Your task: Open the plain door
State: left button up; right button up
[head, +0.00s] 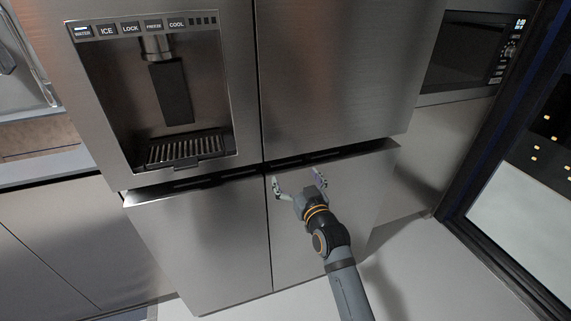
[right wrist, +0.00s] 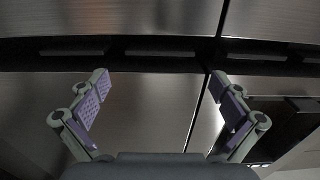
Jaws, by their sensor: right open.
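The refrigerator's upper right door (head: 335,70) is plain brushed steel, with no dispenser, and looks shut. The upper left door (head: 240,90) beside it carries a water and ice dispenser (head: 160,95). A dark recessed gap (head: 330,154) runs between the upper doors and the lower panels. My right gripper (head: 298,178) is open and empty, in front of the top of the lower right panel (head: 340,215), just below the gap. In the right wrist view its two fingers (right wrist: 158,76) are spread below a dark band with slots (right wrist: 160,52). I cannot tell whether they touch the steel. My left gripper is not in view.
A microwave (head: 465,50) sits in a cabinet to the right. A dark-framed glass pane (head: 515,210) stands at the far right. A counter (head: 40,165) and a sink (head: 25,80) are on the left. Light floor (head: 420,275) is clear at the lower right.

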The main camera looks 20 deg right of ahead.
aim_at(286, 160)
jog(key=w, duration=0.8)
jog(key=shift+w+a, duration=0.15)
jog(key=c, duration=1.3)
jog(key=shift+f, duration=0.1)
jog(key=shift+c, duration=0.2)
